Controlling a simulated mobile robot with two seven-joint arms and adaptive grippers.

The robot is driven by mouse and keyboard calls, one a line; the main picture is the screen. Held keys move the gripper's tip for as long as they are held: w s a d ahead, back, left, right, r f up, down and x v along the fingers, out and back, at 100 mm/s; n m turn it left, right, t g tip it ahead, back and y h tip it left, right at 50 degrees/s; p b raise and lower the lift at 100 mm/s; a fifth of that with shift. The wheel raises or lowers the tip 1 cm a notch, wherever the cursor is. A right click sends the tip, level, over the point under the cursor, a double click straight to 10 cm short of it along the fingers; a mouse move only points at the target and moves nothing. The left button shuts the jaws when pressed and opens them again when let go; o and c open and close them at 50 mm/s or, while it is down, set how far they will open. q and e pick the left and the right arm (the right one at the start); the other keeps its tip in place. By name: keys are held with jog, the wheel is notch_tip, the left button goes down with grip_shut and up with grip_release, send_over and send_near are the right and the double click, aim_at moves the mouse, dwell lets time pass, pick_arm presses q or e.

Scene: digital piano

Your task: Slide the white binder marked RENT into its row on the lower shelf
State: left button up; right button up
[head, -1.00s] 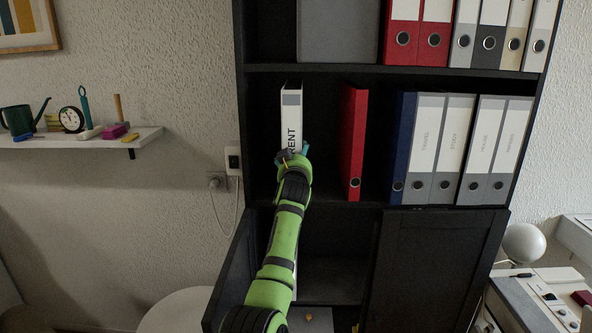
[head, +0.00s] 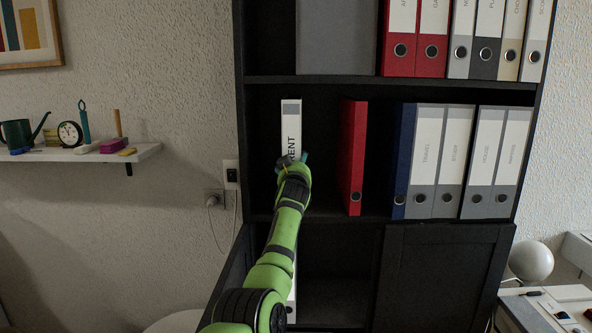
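The white binder (head: 291,126) marked RENT stands upright in the left bay of the lower shelf (head: 325,217), spine facing out. My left gripper (head: 291,162) has a finger on each side of the spine at about mid-height and looks shut on it. My arm hides the binder's lower part, so I cannot see whether its foot rests on the shelf or how deep it sits. A leaning red binder (head: 351,155) stands to the right, with a dark gap between. My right gripper is out of view.
Blue (head: 402,160) and grey-white binders (head: 457,160) fill the lower shelf's right side. An upper shelf (head: 400,80) with more binders lies close above. Below, an open cabinet door (head: 232,275) stands left of my arm. A small wall shelf (head: 100,153) holds a clock and a watering can.

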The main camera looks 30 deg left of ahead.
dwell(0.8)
pick_arm(q)
jog(key=o, duration=1.8)
jog(key=shift+f, duration=0.1)
jog(key=shift+s+d, duration=0.1)
jog(key=p+v, duration=0.3)
jog(key=v, duration=0.2)
jog(key=shift+f, duration=0.15)
